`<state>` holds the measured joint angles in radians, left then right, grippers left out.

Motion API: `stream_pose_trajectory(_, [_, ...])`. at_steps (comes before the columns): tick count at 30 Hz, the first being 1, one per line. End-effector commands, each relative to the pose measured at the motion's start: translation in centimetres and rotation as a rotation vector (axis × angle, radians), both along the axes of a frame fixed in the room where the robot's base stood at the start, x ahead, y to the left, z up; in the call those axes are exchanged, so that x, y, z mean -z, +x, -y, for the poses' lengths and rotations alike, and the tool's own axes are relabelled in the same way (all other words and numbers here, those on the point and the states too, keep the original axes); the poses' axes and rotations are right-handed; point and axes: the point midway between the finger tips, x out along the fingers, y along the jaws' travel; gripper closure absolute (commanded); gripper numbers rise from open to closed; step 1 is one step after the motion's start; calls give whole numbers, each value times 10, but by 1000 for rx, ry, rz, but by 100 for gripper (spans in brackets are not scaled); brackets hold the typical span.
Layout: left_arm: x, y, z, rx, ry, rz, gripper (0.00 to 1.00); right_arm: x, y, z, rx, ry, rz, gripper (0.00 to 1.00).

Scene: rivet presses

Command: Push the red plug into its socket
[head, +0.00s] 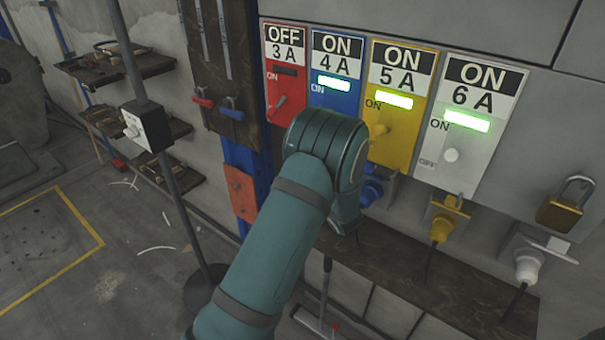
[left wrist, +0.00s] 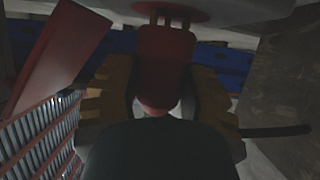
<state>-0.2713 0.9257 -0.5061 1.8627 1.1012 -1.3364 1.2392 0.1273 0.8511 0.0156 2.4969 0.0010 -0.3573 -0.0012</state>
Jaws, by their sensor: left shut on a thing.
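The red plug (left wrist: 165,65) is in the left wrist view, between the two yellow-brown fingers of my left gripper (left wrist: 160,98), which is shut on it. My right gripper is in neither view.
Blue (head: 370,190), yellow (head: 441,226) and white (head: 527,265) plugs sit at sockets under panels reading ON with lit green indicators. A padlock (head: 562,212) hangs at right. A dark shelf (head: 430,283) runs below. A pole with a grey box (head: 147,127) stands left.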

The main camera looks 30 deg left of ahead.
Motion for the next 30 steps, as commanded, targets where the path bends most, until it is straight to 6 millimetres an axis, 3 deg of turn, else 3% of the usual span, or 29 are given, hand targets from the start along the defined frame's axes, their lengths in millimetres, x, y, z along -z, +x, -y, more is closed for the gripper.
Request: stream_pose_trajectory(30, [0,0,0,0,1,0,88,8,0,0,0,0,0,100])
